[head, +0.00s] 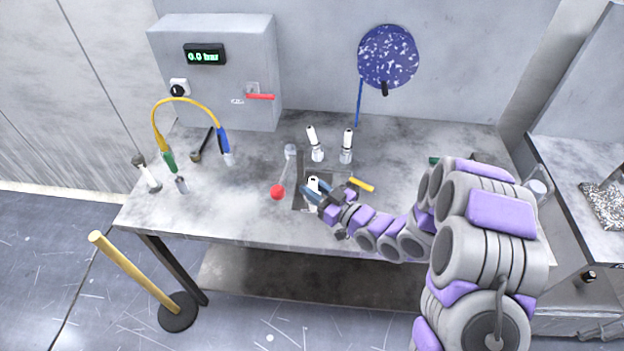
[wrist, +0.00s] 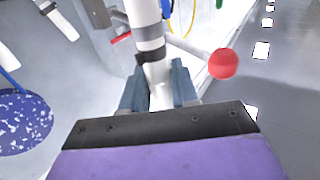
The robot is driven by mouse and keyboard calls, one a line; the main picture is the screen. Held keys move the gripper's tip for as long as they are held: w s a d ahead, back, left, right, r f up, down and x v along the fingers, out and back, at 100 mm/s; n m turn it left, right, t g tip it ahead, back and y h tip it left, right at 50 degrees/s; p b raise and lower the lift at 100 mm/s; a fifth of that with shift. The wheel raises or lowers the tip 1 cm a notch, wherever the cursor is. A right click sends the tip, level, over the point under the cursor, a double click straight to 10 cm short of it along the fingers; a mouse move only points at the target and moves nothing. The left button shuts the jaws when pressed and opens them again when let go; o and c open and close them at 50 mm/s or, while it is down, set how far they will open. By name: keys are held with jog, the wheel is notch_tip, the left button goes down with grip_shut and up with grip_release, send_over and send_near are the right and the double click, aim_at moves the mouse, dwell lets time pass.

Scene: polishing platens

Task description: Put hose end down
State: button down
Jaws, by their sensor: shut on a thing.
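My gripper (head: 318,197) is at the front middle of the bench, shut on a white cylindrical piece (head: 313,184). In the wrist view the blue-grey fingers of my gripper (wrist: 157,88) sit on both sides of this white piece (wrist: 146,32), which has grey and dark bands. The piece looks roughly upright over the dark recess (head: 300,203); whether it touches the surface is hidden. A yellow hose (head: 186,100) arches at the left of the bench. Its green end (head: 168,161) and blue end (head: 223,141) both point down, near the bench top.
A lever with a red ball (head: 277,192) stands just left of my gripper. Two white fittings (head: 316,143) (head: 347,146) stand behind it. A yellow handle (head: 361,185) lies to the right. A grey control box (head: 215,75) reads 0.0 bar. The bench's front left (head: 225,215) is clear.

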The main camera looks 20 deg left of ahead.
jog(key=shift+w+a+f+b, duration=0.25)
jog(key=shift+w+a+f, duration=0.35)
jog(key=shift+w, duration=0.7)
jog(key=shift+w+a+f+b, duration=0.2)
jog(key=shift+w+a+f, duration=0.4)
jog(key=shift+w, duration=0.65)
jog(key=shift+w+a+f+b, duration=0.35)
jog(key=shift+w+f, duration=0.45)
jog(key=shift+w, duration=0.5)
jog(key=shift+f, duration=0.1)
jog(key=shift+f, duration=0.1)
jog(key=c, duration=0.9)
grip_release()
jog(key=shift+o, duration=0.2)
jog(key=p+v, duration=0.3)
jog(key=v, duration=1.4)
jog(key=shift+d+f, duration=0.2)
jog(key=shift+f, duration=0.05)
